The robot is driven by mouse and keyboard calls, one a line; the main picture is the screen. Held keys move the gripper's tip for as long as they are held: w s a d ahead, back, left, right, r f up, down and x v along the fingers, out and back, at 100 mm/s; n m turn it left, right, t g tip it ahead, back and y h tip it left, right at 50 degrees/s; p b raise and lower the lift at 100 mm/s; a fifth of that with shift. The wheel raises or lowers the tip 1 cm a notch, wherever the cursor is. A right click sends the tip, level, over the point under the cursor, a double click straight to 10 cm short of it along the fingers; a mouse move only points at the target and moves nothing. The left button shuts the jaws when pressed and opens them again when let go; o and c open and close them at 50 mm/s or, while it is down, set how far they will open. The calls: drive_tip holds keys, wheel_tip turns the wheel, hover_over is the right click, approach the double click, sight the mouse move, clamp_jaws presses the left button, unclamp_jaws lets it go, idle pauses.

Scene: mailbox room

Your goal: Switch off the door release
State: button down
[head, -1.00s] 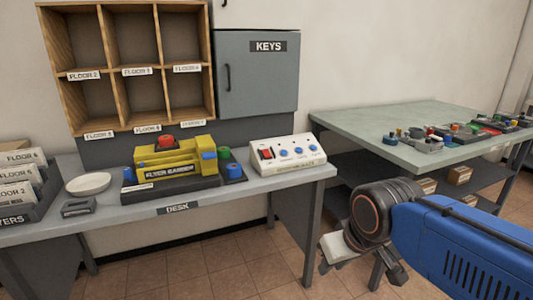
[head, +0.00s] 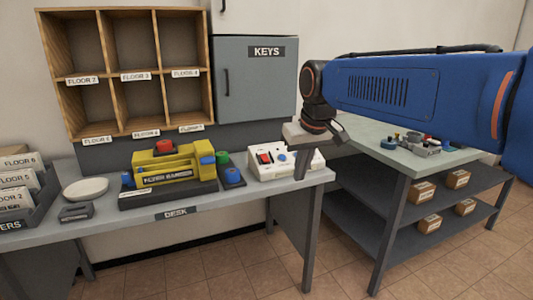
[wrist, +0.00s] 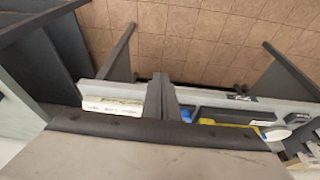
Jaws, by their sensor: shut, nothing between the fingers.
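A white control box (head: 258,174) sits at the right end of the desk in the head view. It carries a red rocker switch (head: 264,158) and a blue knob (head: 282,157); its right part is hidden behind my gripper. I cannot read which control is the door release. My gripper (head: 301,176) is shut and empty, pointing down in front of the box's right side. In the wrist view the closed fingers (wrist: 160,97) show beside the white box (wrist: 112,105), whose controls do not show there. I cannot tell whether they touch it.
The desk (head: 120,215) also holds a yellow machine (head: 170,165) with a red button, a small block with green and blue buttons (head: 231,176) and a white plate (head: 86,188). The grey key cabinet (head: 255,85) hangs behind. A green-topped table (head: 400,160) stands right.

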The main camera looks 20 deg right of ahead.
drive_tip(key=w+r, duration=0.5)
drive_tip(key=w, duration=0.9)
wheel_tip(320, 180, up, 2)
drive_tip(key=g, duration=0.1)
hover_over(266, 160)
drive_tip(key=s, duration=0.4)
drive_tip(key=shift+w+d+r+n, duration=0.1)
drive_tip(key=shift+d+n, duration=0.1)
drive_tip(key=shift+n, duration=0.1)
drive_tip(key=x, duration=1.4)
drive_tip(key=shift+s+f+t, duration=0.45)
drive_tip(key=shift+f+t, duration=0.35)
drive_tip(key=shift+t, duration=0.4)
drive_tip(key=shift+f, duration=0.25)
drive_tip(key=shift+s, duration=0.1)
drive_tip(key=shift+r, duration=0.25)
